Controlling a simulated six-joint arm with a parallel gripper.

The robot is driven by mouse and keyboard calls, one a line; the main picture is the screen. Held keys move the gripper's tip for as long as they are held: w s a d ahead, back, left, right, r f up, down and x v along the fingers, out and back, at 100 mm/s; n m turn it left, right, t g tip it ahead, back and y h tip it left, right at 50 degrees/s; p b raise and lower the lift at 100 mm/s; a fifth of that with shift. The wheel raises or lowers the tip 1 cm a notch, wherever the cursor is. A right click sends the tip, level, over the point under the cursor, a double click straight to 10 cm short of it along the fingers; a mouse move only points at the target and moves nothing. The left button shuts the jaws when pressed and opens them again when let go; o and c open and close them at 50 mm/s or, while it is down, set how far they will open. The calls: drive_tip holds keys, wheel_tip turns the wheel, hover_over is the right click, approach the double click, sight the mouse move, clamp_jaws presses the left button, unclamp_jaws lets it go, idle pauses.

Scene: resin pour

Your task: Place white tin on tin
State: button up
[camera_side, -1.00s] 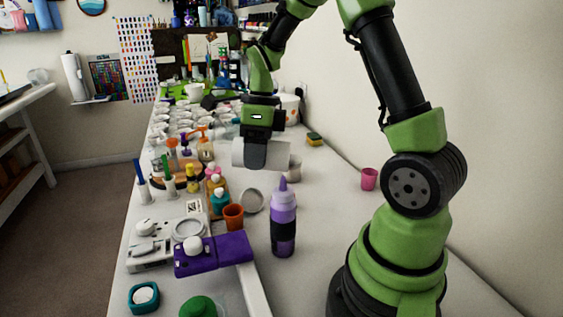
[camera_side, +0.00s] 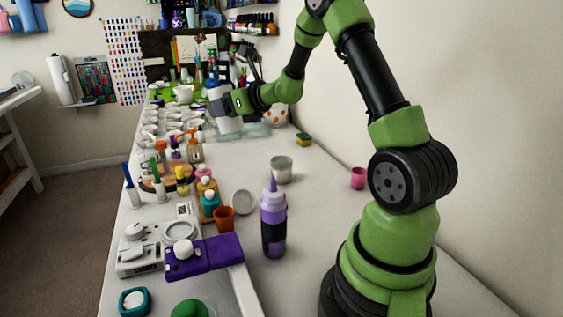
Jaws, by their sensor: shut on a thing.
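My gripper (camera_side: 217,98) is shut on a white tin (camera_side: 227,124), well back over the table near the rows of small cups. The white tin shows below and beside the fingers, slightly tilted; its upper part is hidden by the gripper. Another pale tin (camera_side: 282,171) stands upright on the bare table, nearer the camera and to the right of my gripper. The two tins are clearly apart.
A purple bottle (camera_side: 273,222), an orange cup (camera_side: 223,218) and a round pale disc (camera_side: 243,202) stand nearer the camera. Small cups (camera_side: 172,125) fill the back left. A pink cup (camera_side: 358,178) and a sponge (camera_side: 304,139) are by the wall.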

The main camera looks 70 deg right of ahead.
drive_tip(key=s+d+f+m+h, duration=0.1)
drive_tip(key=s+d+m+h, duration=0.3)
drive_tip(key=d, duration=0.3)
drive_tip(key=m+g+h, duration=0.2)
drive_tip(key=m+h, duration=0.2)
drive_tip(key=h, duration=0.5)
hover_over(282, 161)
wheel_tip(282, 161, down, 7)
drive_tip(key=shift+a+f, duration=0.15)
drive_tip(key=shift+f, duration=2.3)
drive_tip(key=shift+f, duration=0.2)
drive_tip(key=o, duration=1)
